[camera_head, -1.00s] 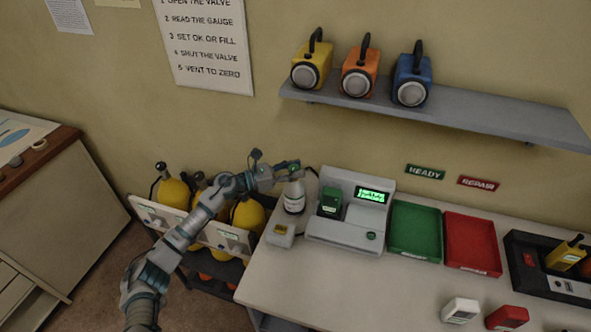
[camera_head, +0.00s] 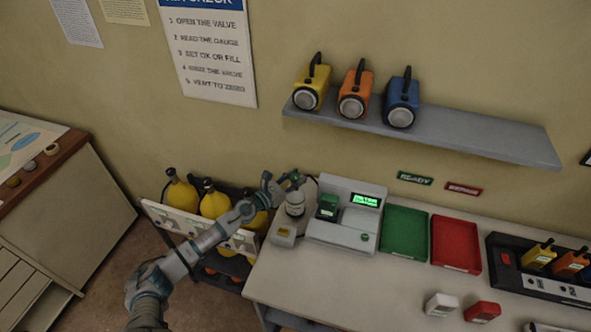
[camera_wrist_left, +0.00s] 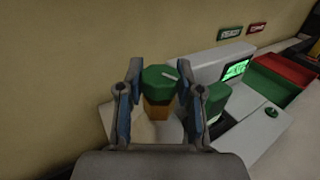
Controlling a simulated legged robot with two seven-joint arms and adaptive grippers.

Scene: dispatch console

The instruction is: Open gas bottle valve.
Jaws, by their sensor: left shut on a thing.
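A small white gas bottle (camera_head: 295,204) stands upright on the left end of the worktop, left of the grey console. Its green valve knob (camera_wrist_left: 158,79) shows in the left wrist view, with a pale mark on top and a brass-coloured neck below. My left gripper (camera_head: 291,180) is over the bottle's top, with its arm coming in from the left. In the left wrist view its two fingers (camera_wrist_left: 160,88) stand on either side of the knob, shut on it. The bottle's body is mostly hidden in that view. My right gripper is not in view.
A grey console (camera_head: 343,215) with a lit green screen (camera_head: 365,200) stands right beside the bottle. Green (camera_head: 404,232) and red (camera_head: 456,243) trays lie further right. Yellow cylinders (camera_head: 215,203) stand in a rack left of the worktop.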

